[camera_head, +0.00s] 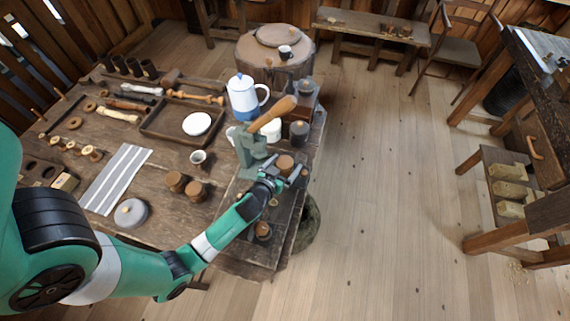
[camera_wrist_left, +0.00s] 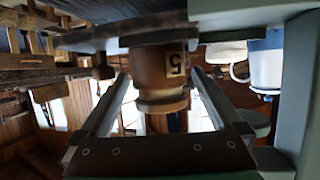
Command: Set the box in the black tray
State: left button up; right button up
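A small round turned wooden box (camera_head: 285,163), brown with a pale label marked 5, stands near the right edge of the workbench. In the left wrist view the box (camera_wrist_left: 160,68) shows upside down against a dark surface, between my two fingers. My left gripper (camera_head: 284,173) is open, its fingers on either side of the box; narrow gaps seem to show beside it (camera_wrist_left: 160,90). A dark, low tray-like surface (camera_head: 247,205) lies under the gripper; I cannot tell if it is the black tray. My right gripper is not in view.
A green press with a wooden handle (camera_head: 276,114) stands just behind the gripper. A blue-and-white pot (camera_head: 241,98) and a dark jar (camera_head: 299,131) are close by. Small wooden pieces (camera_head: 262,230) lie in front. A brown tray (camera_head: 160,128) holds a white plate.

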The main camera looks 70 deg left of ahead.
pick_arm(q)
jog(key=shift+r, duration=0.2)
jog(key=shift+s+d+r+p, duration=0.15)
jog(key=shift+s+d+p, duration=0.1)
jog(key=shift+p, duration=0.1)
jog(key=v, duration=1.1)
jog(key=shift+s+p, duration=0.15)
jog(key=shift+p, duration=0.2)
jog(key=shift+r, duration=0.15)
